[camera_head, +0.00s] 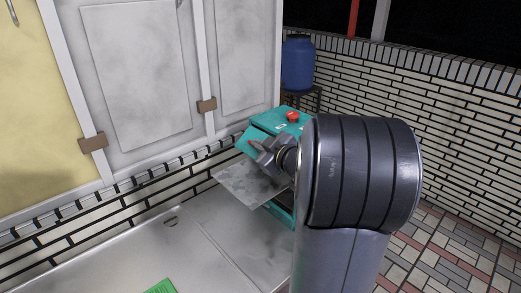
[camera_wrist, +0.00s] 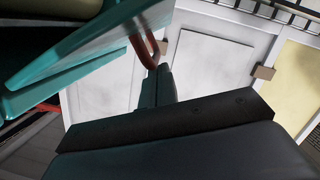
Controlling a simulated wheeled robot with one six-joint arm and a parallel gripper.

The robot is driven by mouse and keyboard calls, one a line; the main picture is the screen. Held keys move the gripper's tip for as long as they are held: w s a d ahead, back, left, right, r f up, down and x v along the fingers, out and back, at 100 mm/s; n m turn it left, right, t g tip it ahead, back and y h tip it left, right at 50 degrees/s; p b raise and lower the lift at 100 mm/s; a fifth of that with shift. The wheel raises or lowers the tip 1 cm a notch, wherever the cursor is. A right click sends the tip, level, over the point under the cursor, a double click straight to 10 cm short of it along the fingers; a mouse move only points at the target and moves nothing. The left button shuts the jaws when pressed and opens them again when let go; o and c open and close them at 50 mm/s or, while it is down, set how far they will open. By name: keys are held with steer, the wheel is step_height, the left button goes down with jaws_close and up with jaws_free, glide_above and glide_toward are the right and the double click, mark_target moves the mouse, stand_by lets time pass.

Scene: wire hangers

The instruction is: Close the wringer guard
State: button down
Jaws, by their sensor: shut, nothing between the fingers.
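The wringer (camera_head: 283,119) is a teal machine with a red button on top, beyond the metal counter in the head view. A teal flap that looks like its guard (camera_head: 246,141) sticks out tilted on its left side. In the wrist view a teal panel (camera_wrist: 95,45), likely the guard, slants across the upper left, with a reddish curved bar (camera_wrist: 149,46) by its edge. My gripper (camera_head: 258,152) is shut and empty, beside the flap. In the wrist view its fingertips (camera_wrist: 157,75) are close to the bar; I cannot tell whether they touch. My arm hides much of the machine.
A grey metal sheet (camera_head: 250,184) juts out below my gripper. The metal counter (camera_head: 165,245) is mostly bare, with a green item (camera_head: 160,287) at its front. A blue barrel (camera_head: 298,64) stands behind the wringer. White panelled doors (camera_head: 140,70) rise at left.

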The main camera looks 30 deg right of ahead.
mark_target(254, 152)
steer(key=f+n+b, duration=0.1)
steer(key=b, duration=0.1)
steer(key=f+n+h+b, duration=0.1)
steer(key=f+n+b, duration=0.1)
steer(key=b, duration=0.1)
steer(key=f+n+b, duration=0.1)
steer(key=b, duration=0.2)
steer(key=shift+w+d+f+n+t, duration=0.1)
steer(key=shift+d+f+n+t, duration=0.15)
steer(key=shift+d+n+t, duration=0.15)
steer(key=n+b, duration=0.1)
steer(key=b, duration=0.1)
steer(key=d+f+n+h+b, duration=0.1)
steer(key=shift+t+b, duration=0.3)
steer(key=shift+b, duration=0.05)
steer(key=shift+w+d+f+n+b, duration=0.15)
steer(key=shift+d+f+n+b, duration=0.05)
steer(key=shift+n+b, duration=0.15)
steer(key=shift+d, duration=0.1)
